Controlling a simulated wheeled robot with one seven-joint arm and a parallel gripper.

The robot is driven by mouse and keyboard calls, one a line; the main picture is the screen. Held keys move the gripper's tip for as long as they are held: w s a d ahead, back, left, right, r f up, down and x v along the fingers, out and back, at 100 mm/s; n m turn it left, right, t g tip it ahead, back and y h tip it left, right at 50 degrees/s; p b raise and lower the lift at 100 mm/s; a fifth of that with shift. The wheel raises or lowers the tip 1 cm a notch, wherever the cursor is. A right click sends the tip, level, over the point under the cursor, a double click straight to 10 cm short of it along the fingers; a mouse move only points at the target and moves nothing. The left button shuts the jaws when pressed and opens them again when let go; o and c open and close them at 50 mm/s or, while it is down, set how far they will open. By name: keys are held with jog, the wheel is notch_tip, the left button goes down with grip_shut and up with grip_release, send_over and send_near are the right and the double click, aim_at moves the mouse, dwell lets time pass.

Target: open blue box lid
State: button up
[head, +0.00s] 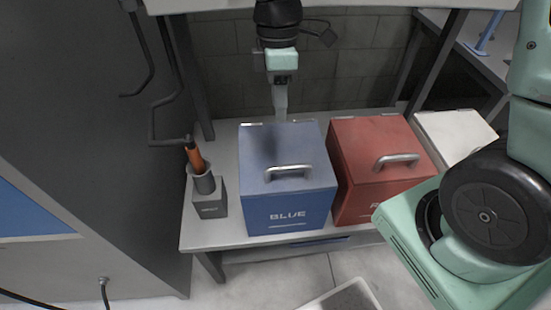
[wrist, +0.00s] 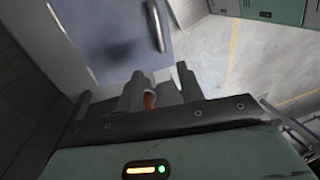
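The blue box (head: 285,210) stands on the bench, marked "BLUE", with its lid (head: 262,150) down. A silver handle (head: 288,172) is near the lid's front edge. My gripper (head: 280,112) points down near the back edge of the box lid, apart from the handle. In the wrist view, the fingers of my gripper (wrist: 160,88) are spread, with an orange thing visible between or beyond them. A blue surface (wrist: 110,35) with a silver handle (wrist: 156,25) shows above the fingers there. Whether the fingertips touch the lid is unclear.
A red box (head: 375,150) stands close on the right, with a white box (head: 455,135) beyond. A grey holder (head: 210,200) with an orange-handled tool (head: 194,155) is on the left. A shelf (head: 330,3) crosses above.

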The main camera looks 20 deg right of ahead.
jog(key=s+f, duration=0.1)
jog(key=f, duration=0.4)
jog(key=s+f, duration=0.1)
jog(key=f, duration=0.4)
jog(key=s+a+f, duration=0.1)
jog(key=f, duration=0.4)
grip_shut()
